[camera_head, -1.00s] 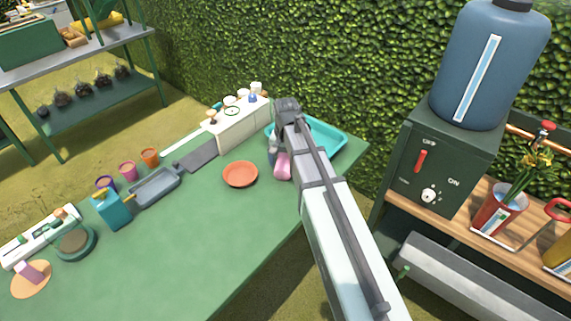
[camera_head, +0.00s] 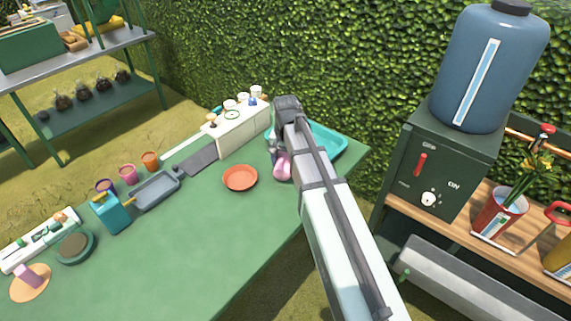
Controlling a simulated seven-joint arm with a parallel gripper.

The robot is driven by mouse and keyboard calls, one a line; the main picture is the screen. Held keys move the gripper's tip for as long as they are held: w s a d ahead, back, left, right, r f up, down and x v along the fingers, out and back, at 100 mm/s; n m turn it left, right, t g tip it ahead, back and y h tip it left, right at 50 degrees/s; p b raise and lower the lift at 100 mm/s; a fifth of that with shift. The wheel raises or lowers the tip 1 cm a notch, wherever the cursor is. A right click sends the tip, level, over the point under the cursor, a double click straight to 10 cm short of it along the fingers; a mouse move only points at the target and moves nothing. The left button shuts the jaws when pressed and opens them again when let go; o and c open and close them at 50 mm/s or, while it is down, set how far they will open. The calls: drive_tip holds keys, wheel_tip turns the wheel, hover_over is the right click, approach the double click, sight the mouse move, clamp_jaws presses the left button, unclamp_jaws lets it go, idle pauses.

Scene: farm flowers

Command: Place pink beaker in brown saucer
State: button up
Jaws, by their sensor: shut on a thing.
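The pink beaker (camera_head: 283,168) is in my gripper (camera_head: 275,157), beside the front end of my arm on the right part of the green table. My gripper is shut on it, and my arm hides part of both. A reddish-brown round saucer (camera_head: 240,178) lies on the table just left of the beaker. The saucer is empty. The beaker is apart from it in the picture; its exact height above the table is hard to tell.
A teal tray (camera_head: 328,141) lies behind my arm. A white box with small vessels (camera_head: 240,128), a grey tray (camera_head: 156,190), small pots (camera_head: 128,173) and a teal watering can (camera_head: 112,213) stand along the back and left. The table's front middle (camera_head: 190,260) is clear.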

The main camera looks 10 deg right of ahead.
sight(286, 158)
wheel_tip(286, 158, up, 8)
drive_tip(key=shift+n, duration=1.1)
drive_tip(key=shift+s+f+n, duration=0.15)
drive_tip(key=shift+s+n, duration=0.25)
drive_tip(key=shift+n, duration=0.5)
drive_tip(key=shift+s+d+f+n, duration=0.25)
drive_tip(key=shift+s+d+f, duration=0.2)
drive_tip(key=shift+d, duration=0.1)
drive_tip(key=shift+s+d+f+n, duration=0.3)
drive_tip(key=shift+s+d, duration=0.1)
drive_tip(key=shift+d, duration=0.15)
drive_tip(key=s+d+f+m, duration=0.1)
drive_tip(key=d+f, duration=0.1)
drive_tip(key=d, duration=0.5)
drive_tip(key=shift+f, duration=0.15)
drive_tip(key=shift+s+d+m, duration=0.1)
drive_tip(key=shift+m, duration=0.15)
